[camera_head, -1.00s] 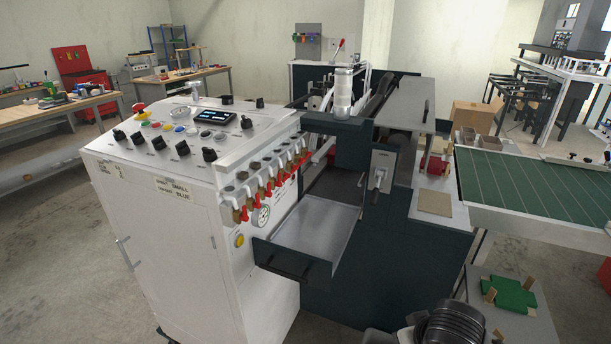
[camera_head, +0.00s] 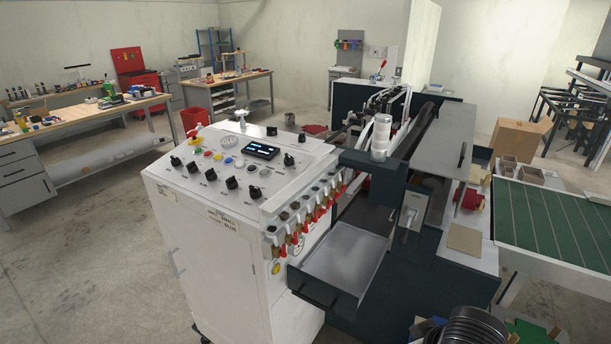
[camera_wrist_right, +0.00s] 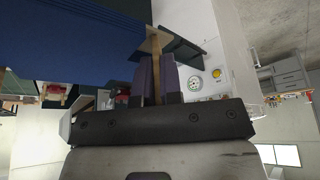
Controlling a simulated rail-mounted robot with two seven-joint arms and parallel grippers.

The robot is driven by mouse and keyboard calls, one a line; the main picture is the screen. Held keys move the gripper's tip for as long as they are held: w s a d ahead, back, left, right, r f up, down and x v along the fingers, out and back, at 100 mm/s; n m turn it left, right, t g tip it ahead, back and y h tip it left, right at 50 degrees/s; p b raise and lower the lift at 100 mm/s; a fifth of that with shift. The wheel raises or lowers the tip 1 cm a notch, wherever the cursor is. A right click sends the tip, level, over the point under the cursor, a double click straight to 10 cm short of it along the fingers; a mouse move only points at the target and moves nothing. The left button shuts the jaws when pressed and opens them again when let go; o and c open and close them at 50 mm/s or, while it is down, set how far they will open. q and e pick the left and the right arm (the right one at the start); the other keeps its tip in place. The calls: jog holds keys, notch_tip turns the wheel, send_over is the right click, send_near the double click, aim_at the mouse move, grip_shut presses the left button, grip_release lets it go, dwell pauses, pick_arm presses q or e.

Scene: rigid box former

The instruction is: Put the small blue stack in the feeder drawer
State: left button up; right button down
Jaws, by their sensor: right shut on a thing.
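The feeder drawer (camera_head: 345,258) is pulled out at the front of the machine in the head view, and its grey floor is bare. In the right wrist view, the blue stack (camera_wrist_right: 70,40) fills the upper left, with fine lines along its side. A tan strip (camera_wrist_right: 155,45) at its edge stands between the fingers of my right gripper (camera_wrist_right: 156,80), which is shut on it. The stack's far end is cut off by the frame. My left gripper is not in view.
A white control cabinet (camera_head: 235,250) with knobs and red-handled valves stands left of the drawer. The dark machine body (camera_head: 390,280) is on its right. A green striped table (camera_head: 550,225) is at the right. A green item (camera_head: 530,330) is partly visible at the bottom right.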

notch_tip(320, 180, up, 20)
jog(key=s+n+p, duration=0.2)
jog(key=p, duration=2.1)
jog(key=shift+s+d+y+p, duration=0.15)
jog(key=shift+y+p, duration=0.15)
jog(key=shift+y, duration=0.1)
jog(key=shift+g, duration=0.3)
